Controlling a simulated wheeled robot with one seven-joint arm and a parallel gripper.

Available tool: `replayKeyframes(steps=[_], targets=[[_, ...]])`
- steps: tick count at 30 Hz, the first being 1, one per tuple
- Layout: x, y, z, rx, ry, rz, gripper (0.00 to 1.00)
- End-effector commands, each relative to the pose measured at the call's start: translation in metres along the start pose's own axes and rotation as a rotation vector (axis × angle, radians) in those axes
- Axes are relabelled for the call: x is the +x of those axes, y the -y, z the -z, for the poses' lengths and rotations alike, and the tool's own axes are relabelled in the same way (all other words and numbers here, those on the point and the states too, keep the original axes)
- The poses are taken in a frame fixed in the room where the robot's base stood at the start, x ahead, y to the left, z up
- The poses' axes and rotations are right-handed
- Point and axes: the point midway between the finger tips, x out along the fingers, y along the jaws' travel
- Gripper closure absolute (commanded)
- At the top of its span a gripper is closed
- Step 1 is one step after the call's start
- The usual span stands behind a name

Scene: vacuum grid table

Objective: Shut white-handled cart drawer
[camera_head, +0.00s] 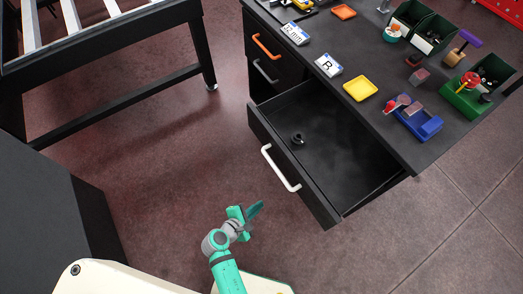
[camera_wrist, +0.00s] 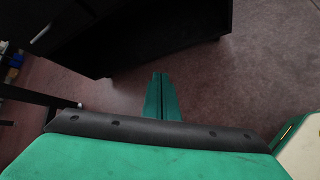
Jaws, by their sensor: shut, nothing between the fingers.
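The white-handled drawer (camera_head: 322,142) of the dark cart stands pulled out in the head view. Its white handle (camera_head: 280,168) is on the front panel, facing lower left. A small dark round part (camera_head: 297,139) lies inside the drawer. My gripper (camera_head: 256,209) is shut and empty, left of and below the drawer front, apart from the handle. In the wrist view my gripper's green fingers (camera_wrist: 162,97) are together over the floor.
The cart top (camera_head: 390,135) holds a yellow tray (camera_head: 360,88), a blue holder (camera_head: 418,122), green bins and label blocks. Closed drawers with orange (camera_head: 266,46) and grey (camera_head: 265,72) handles are beside the open one. A black-framed table (camera_head: 110,45) stands at upper left. Floor between is clear.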

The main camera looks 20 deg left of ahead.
Motion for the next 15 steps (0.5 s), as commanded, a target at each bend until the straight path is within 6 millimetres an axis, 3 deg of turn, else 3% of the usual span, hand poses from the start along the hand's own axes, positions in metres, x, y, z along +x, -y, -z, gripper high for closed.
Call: replayKeyframes(steps=[1,6,12,15], targets=[[0.002,-0.021,0.003,-0.082,0.053,-0.012,1.00],[-0.010,-0.080,-0.002,-0.336,0.274,-0.015,1.00],[-0.053,-0.149,-0.007,-0.524,0.535,0.007,1.00],[-0.075,-0.172,-0.008,-0.567,0.628,0.024,1.00]])
